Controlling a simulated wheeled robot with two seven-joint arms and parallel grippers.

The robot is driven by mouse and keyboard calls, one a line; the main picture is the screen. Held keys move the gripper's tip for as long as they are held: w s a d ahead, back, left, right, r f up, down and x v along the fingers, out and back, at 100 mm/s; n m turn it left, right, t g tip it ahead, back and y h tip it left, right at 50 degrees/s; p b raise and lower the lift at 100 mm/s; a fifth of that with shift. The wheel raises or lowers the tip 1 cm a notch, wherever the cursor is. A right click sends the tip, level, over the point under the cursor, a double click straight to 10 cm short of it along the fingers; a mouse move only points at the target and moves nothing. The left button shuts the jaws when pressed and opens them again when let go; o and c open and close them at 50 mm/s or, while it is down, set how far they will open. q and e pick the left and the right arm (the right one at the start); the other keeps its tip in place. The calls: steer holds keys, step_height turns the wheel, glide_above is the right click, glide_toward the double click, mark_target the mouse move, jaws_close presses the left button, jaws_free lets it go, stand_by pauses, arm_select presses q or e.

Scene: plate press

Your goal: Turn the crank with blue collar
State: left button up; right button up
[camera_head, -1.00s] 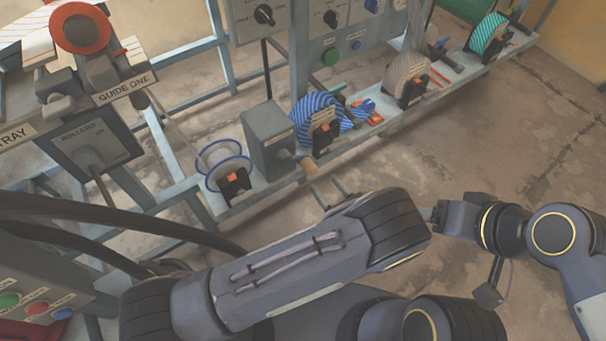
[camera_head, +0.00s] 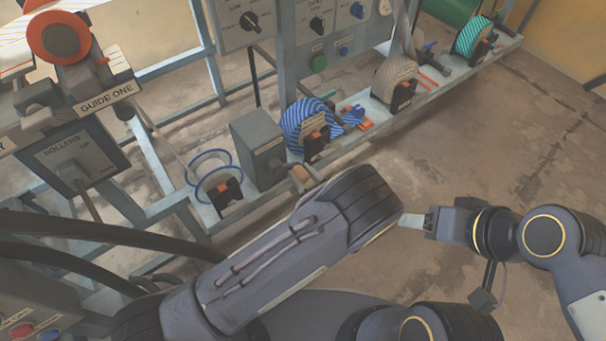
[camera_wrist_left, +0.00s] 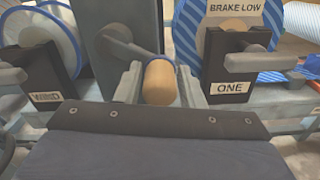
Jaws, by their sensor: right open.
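The crank shows in the left wrist view as a dark arm (camera_wrist_left: 124,46) on a grey box, with a wooden handle (camera_wrist_left: 160,84) and a thin blue ring at the handle's base. In the head view the wooden handle (camera_head: 298,180) is mostly hidden behind my left arm. My left gripper (camera_wrist_left: 160,88) has one finger on each side of the handle, very near it; whether they press on it I cannot tell. In the head view my left arm hides its fingers. My right gripper (camera_head: 414,221) is open and empty, partly behind my left arm, over the floor.
The grey crank box (camera_head: 258,148) stands on a rail between a blue wire coil (camera_head: 208,172) and a blue-striped spool (camera_head: 303,128). A tan spool (camera_head: 393,80) and a teal spool (camera_head: 474,38) stand further along. The floor (camera_head: 490,140) at right is clear.

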arm_select(q)
jaws_close()
steer(key=shift+f, duration=0.1)
steer(key=m, duration=0.2)
steer(key=f+m, duration=0.1)
steer(key=shift+s+a, duration=0.3)
steer(key=shift+a, duration=0.05)
steer(key=s+a+r+m+p, duration=0.1)
steer(key=s+a+m+p, duration=0.2)
steer(key=m, duration=1)
steer(key=s+a+r+m+p, duration=0.2)
steer(key=a+m+p, duration=0.3)
steer(key=m, duration=0.8)
steer(key=shift+s+r+m+p, duration=0.2)
steer(key=shift+s+m+p, duration=0.2)
steer(key=shift+s+p, duration=0.05)
steer(key=shift+a, duration=0.1)
